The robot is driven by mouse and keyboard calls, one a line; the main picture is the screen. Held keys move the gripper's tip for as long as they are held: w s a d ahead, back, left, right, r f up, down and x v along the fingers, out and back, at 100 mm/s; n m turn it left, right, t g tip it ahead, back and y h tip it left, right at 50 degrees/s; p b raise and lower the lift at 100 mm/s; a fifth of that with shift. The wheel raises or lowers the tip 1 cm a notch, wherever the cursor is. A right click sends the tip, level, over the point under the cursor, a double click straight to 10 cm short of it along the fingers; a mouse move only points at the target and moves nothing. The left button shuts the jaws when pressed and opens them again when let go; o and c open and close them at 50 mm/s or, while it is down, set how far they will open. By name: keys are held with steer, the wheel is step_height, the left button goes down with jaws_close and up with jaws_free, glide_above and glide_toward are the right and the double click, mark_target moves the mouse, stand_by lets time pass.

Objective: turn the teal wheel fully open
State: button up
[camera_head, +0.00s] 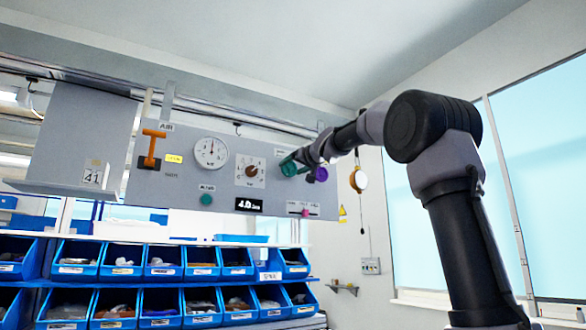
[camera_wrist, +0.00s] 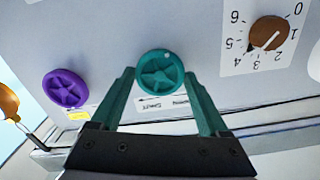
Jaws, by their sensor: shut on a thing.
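The teal wheel (camera_wrist: 160,74) is a round star-spoked knob on the grey panel. In the wrist view it sits between the tips of my gripper (camera_wrist: 160,85), whose two teal fingers reach up on either side of its rim. My gripper is shut on the wheel. In the head view my gripper (camera_head: 300,161) is at the right part of the panel, and the teal wheel (camera_head: 288,167) is partly hidden by the fingers. A white label lies just below the wheel in the wrist view, partly covered.
A purple wheel (camera_wrist: 65,89) is close beside the teal one. A brown pointer knob (camera_wrist: 268,33) with a numbered dial is on the other side. The panel (camera_head: 228,196) also bears a gauge (camera_head: 211,152) and an orange lever (camera_head: 152,148). Blue bins (camera_head: 115,258) stand below.

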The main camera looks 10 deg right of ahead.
steer(key=n, duration=0.5)
steer(key=shift+f, duration=0.1)
stand_by(0.7)
steer(key=o, duration=1.2)
steer(key=shift+o, duration=0.2)
steer(key=v, duration=1)
steer(key=shift+s+d, duration=0.15)
steer(key=shift+s, duration=0.2)
